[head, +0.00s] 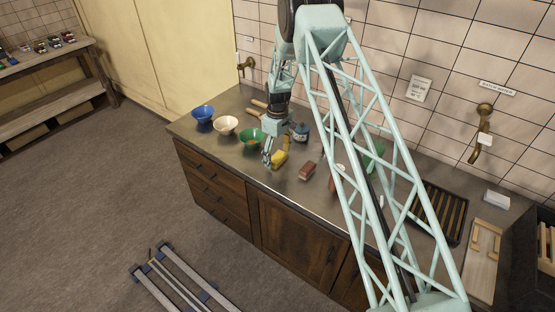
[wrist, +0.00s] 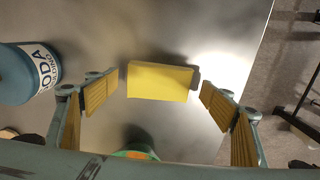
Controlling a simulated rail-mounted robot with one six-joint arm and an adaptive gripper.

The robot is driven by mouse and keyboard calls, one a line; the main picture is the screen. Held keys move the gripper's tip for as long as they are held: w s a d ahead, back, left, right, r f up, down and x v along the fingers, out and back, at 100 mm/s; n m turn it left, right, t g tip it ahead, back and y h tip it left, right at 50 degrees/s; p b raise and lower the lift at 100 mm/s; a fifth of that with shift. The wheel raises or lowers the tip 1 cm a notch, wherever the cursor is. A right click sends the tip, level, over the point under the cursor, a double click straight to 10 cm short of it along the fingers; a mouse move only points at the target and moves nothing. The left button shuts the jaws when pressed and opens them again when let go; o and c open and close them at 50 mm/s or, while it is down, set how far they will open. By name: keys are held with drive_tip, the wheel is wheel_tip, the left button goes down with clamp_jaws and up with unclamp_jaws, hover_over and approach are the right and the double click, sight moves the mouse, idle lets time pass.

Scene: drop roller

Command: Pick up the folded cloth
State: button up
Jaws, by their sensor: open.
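A plain yellow rectangular block-like thing (wrist: 160,81) lies on the grey counter, between and slightly beyond my fingertips in the wrist view. It also shows in the head view (head: 279,159). I cannot tell whether it is the folded cloth. A small white flat stack (head: 497,200) at the counter's right end also looks like folded cloth. My gripper (wrist: 160,98) is open and empty, with wood-coloured pads on either side of the yellow thing and gaps at both sides. In the head view my gripper (head: 267,156) is low over the counter, beside the yellow thing.
A blue soda tin (wrist: 30,72) stands left of my gripper in the wrist view. Blue (head: 203,113), cream (head: 226,125) and green (head: 250,138) bowls stand near the counter's left end. A reddish-brown block (head: 307,171) lies right of the yellow thing. A dark slatted rack (head: 440,211) is farther right.

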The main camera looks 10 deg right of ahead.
drive_tip(key=shift+f, duration=0.2)
idle(0.5)
drive_tip(key=c, duration=1)
